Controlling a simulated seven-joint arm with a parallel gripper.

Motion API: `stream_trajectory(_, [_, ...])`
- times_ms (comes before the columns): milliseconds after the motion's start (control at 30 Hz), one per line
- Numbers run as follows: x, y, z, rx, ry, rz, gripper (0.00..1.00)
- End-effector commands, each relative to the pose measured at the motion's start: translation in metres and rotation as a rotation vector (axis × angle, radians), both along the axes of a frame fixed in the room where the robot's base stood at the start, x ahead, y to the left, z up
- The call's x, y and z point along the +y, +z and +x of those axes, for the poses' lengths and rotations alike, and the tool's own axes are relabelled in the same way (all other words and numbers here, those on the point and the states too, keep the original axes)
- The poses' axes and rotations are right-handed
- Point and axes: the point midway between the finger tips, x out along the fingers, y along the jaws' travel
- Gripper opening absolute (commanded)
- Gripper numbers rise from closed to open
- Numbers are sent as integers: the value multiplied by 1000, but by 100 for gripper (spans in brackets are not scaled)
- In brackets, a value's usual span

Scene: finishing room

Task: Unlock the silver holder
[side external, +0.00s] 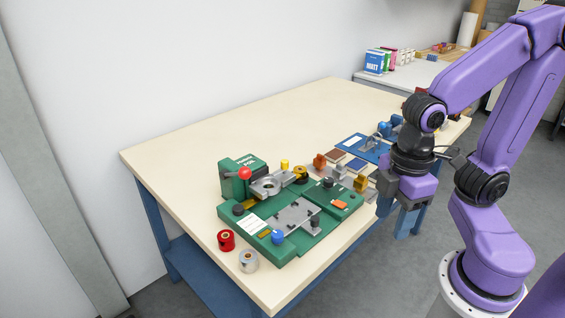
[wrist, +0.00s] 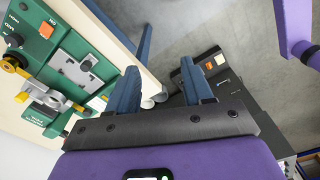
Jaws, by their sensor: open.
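The green foil machine (side external: 290,245) stands near the front edge of the table; part of it also shows at the left of the wrist view (wrist: 40,45). A silver metal piece with a round opening (side external: 266,186) sits on it beside a red ball knob (side external: 244,173). A flat silver plate (side external: 293,216) lies lower on the machine; it also shows in the wrist view (wrist: 76,68). I cannot tell which is the silver holder or how its lock stands. My gripper (side external: 395,210) is open and empty, right of the machine, beyond the table edge.
A red spool (side external: 226,240) and a silver spool (side external: 248,261) stand at the machine's front left. A blue board (side external: 362,147) and small coloured blocks lie behind it. The table's left and back are bare. A white side table (side external: 400,78) holds boxes.

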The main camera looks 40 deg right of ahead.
Motion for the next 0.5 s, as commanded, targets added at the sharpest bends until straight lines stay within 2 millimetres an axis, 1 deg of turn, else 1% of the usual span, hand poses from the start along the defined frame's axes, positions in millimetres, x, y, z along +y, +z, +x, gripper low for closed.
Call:
stream_trajectory(100, [16,13,35,-2,17,-3,51])
stream_trajectory(167, [24,21,57,-2,33,-7,51])
stream_trajectory(233, [30,29,83,-3,53,-9,51])
stream_trajectory(367, [35,43,133,-1,89,-14,51])
stream_trajectory(400, [35,46,149,-1,100,-16,51])
stream_trajectory(467, [33,51,173,0,117,-18,51])
stream_trajectory(500, [31,54,189,1,126,-20,51])
